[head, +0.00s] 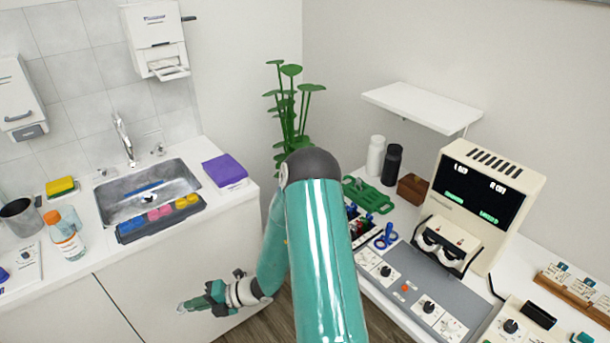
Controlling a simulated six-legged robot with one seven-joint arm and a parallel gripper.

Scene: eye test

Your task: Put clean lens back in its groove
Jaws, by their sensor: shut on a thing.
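My gripper (196,303) hangs at the lower left, in front of the white sink cabinet and below counter height. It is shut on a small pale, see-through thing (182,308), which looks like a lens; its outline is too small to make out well. A rack of trial lenses (360,222) with dark, red and blue handles stands on the right-hand desk, partly hidden behind my arm. I cannot make out its single grooves. A blue lens-like piece (386,237) with round loops stands beside the rack.
The sink (150,190) has a grey tray (130,236) with pink, blue and yellow pieces at its front. A bottle (67,240) and a steel cup (20,217) stand left. A cream test machine (485,200) and green frame (368,195) are on the desk. Floor shows between counter and desk.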

